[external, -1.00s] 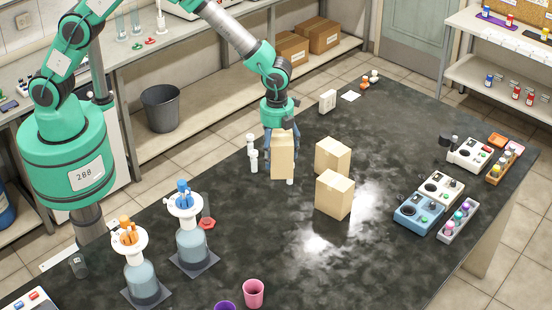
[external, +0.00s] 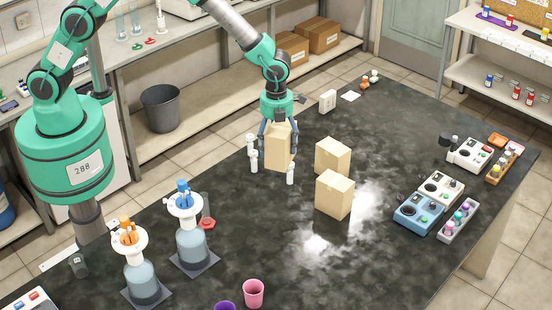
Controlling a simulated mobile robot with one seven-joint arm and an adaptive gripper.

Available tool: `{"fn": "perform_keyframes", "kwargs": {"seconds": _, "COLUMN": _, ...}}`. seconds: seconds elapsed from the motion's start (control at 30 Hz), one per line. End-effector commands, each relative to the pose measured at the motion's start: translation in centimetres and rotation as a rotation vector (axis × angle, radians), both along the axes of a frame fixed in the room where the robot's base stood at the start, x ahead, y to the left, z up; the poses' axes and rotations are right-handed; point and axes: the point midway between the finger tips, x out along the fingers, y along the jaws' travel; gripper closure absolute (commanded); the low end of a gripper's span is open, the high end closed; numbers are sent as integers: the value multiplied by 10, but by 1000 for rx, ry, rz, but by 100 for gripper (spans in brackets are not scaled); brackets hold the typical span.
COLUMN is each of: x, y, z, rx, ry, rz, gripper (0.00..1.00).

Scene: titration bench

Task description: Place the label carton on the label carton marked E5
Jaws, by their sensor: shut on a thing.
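My gripper (external: 279,134) is shut on a tan label carton (external: 277,153) and holds it upright, seemingly above the black bench. Two similar tan cartons stand on the bench to its right: a farther carton (external: 333,157) and a nearer carton (external: 334,196). No E5 marking is readable on any carton, so I cannot tell which one bears it. The held carton is apart from both.
Small white bottles stand close to the held carton, on its left (external: 253,160) and at its lower right (external: 290,174). Two flasks (external: 192,245) (external: 143,282) and a pink cup (external: 253,293) are nearer. Instruments (external: 418,212) stand at the right. A white box (external: 327,100) stands behind.

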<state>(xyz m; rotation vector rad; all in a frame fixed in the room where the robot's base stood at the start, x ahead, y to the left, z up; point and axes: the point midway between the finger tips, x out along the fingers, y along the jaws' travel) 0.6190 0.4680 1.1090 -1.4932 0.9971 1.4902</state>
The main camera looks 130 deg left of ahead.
Motion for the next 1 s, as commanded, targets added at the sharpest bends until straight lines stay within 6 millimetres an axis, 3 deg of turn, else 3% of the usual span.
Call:
{"fn": "perform_keyframes", "kwargs": {"seconds": 0.47, "x": 5, "y": 3, "z": -1, "rx": 0, "ry": 1, "rz": 0, "gripper": 58}}
{"fn": "perform_keyframes", "kwargs": {"seconds": 1.0, "x": 54, "y": 41, "z": -7, "rx": 0, "ry": 1, "rz": 0, "gripper": 58}}
